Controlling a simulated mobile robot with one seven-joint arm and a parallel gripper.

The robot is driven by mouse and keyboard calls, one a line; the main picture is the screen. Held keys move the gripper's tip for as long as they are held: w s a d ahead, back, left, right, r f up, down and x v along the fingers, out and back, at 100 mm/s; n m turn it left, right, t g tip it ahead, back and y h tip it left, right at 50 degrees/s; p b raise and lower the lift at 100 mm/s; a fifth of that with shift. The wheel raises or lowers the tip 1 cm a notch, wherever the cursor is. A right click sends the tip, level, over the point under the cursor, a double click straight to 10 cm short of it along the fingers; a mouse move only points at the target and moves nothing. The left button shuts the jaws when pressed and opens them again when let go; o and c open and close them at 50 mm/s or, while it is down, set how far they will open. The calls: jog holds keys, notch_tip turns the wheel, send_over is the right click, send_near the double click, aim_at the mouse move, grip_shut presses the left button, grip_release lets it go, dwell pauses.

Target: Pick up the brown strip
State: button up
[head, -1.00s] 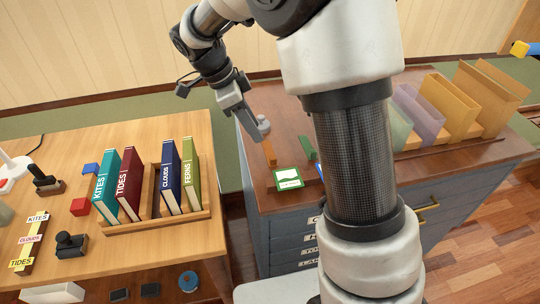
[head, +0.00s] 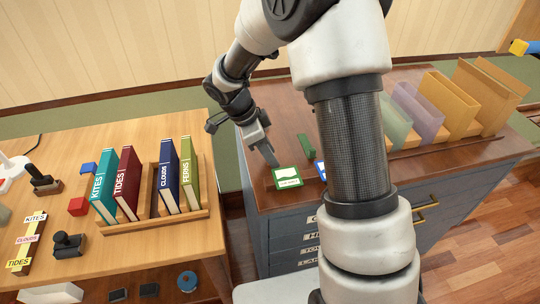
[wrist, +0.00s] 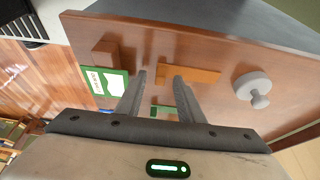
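An orange-brown strip (wrist: 195,74) lies flat on the dark wooden cabinet top in the wrist view. In the head view my gripper hides it. My gripper (wrist: 160,75) is open; it also shows in the head view (head: 270,156), pointing down low over the cabinet top. In the wrist view one fingertip overlaps the strip and the strip's left end shows between the fingers. I cannot tell whether the fingers touch it. Another dark brown strip (head: 29,248), bearing word labels, lies on the left table.
Near my gripper are a green-framed card (head: 288,177), a green strip (head: 306,146), a grey knobbed weight (wrist: 253,88) and a brown block (wrist: 105,53). Coloured folders (head: 448,100) stand to the right. The left table (head: 148,254) holds books in a rack.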

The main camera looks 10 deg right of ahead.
grip_shut()
notch_tip(320, 180, up, 10)
jog(key=shift+p, duration=0.35)
